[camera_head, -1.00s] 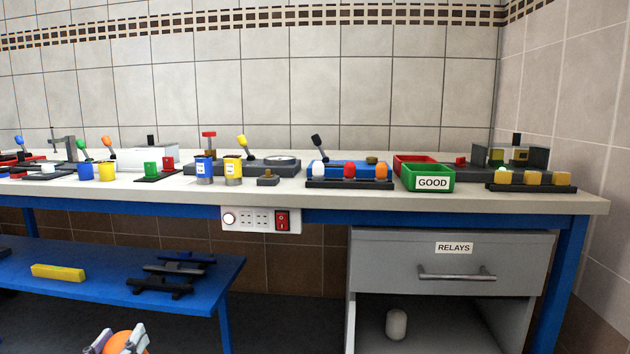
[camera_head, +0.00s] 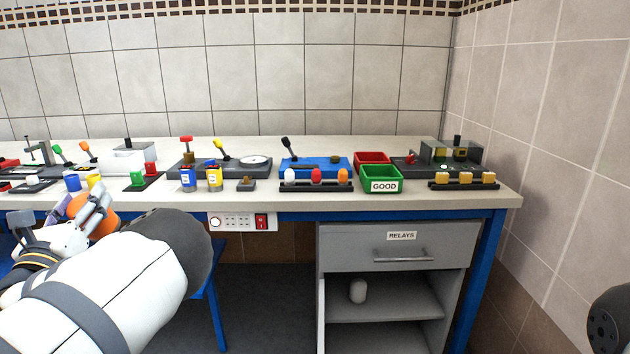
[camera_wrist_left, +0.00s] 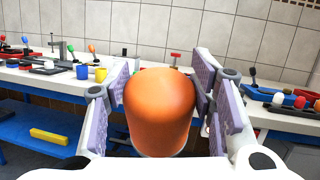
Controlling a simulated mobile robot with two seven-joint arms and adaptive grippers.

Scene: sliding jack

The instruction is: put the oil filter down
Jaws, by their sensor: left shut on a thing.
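The orange oil filter (camera_head: 104,224), a rounded cylinder, is held at the lower left of the head view, in front of the workbench's front edge. My left gripper (camera_head: 82,208) is shut on it. In the left wrist view the oil filter (camera_wrist_left: 160,108) stands large between the two padded fingers, its domed end pointing up.
The long workbench (camera_head: 300,205) carries levers, cups, a green GOOD bin (camera_head: 382,180) and a red bin (camera_head: 371,157). Below are the RELAYS drawer (camera_head: 400,245) and a shelf with a white cylinder (camera_head: 357,291).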

